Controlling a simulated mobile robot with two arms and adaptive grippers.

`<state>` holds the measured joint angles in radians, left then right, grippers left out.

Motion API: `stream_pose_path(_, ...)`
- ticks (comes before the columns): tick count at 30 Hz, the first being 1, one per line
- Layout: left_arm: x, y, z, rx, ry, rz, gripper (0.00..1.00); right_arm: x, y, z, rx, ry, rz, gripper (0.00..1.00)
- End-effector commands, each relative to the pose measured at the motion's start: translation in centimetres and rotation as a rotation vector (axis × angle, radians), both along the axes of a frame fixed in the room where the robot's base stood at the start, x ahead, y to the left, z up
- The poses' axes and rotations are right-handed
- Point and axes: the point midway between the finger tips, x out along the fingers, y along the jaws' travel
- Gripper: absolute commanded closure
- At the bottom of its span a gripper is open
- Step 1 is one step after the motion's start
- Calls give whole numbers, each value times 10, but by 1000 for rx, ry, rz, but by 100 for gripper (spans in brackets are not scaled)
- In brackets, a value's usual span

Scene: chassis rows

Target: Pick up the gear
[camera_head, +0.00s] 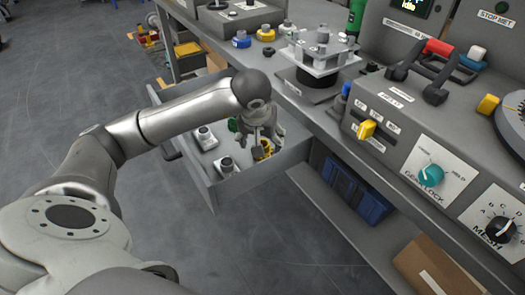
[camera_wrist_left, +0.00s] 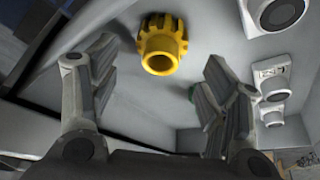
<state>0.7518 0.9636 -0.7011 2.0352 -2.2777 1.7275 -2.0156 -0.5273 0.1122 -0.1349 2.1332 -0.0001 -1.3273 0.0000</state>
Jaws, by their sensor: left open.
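The gear (camera_wrist_left: 162,44) is yellow with a toothed ring and a round hub. It lies in the open grey drawer (camera_head: 207,178), and only part of it (camera_head: 264,149) shows in the head view beside my gripper. My left gripper (camera_head: 262,153) is down in the drawer, right by the gear. In the left wrist view its two fingers (camera_wrist_left: 158,85) are spread apart and empty, with the gear between and beyond them. The gear touches neither finger in that view. My right gripper is not in view.
Grey parts with dark round tops (camera_head: 205,136) and (camera_head: 227,166) stand in the drawer beside the gripper. The drawer walls are close around. The workbench with a control panel (camera_head: 440,170) rises at the right. A blue crate (camera_head: 357,190) sits on the shelf below.

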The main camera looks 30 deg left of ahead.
Motion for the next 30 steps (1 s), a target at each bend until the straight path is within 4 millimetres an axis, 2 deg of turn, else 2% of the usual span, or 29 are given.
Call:
stream_pose_path(3,7,4,-20,-2,6,2,30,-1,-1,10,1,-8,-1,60)
stream_pose_path(7,14,7,-36,-1,5,1,30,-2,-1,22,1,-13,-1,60)
stream_pose_path(17,18,8,-41,-1,1,1,30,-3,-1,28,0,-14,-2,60)
stream_pose_path(30,17,8,-41,-1,1,1,85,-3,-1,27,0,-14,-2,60)
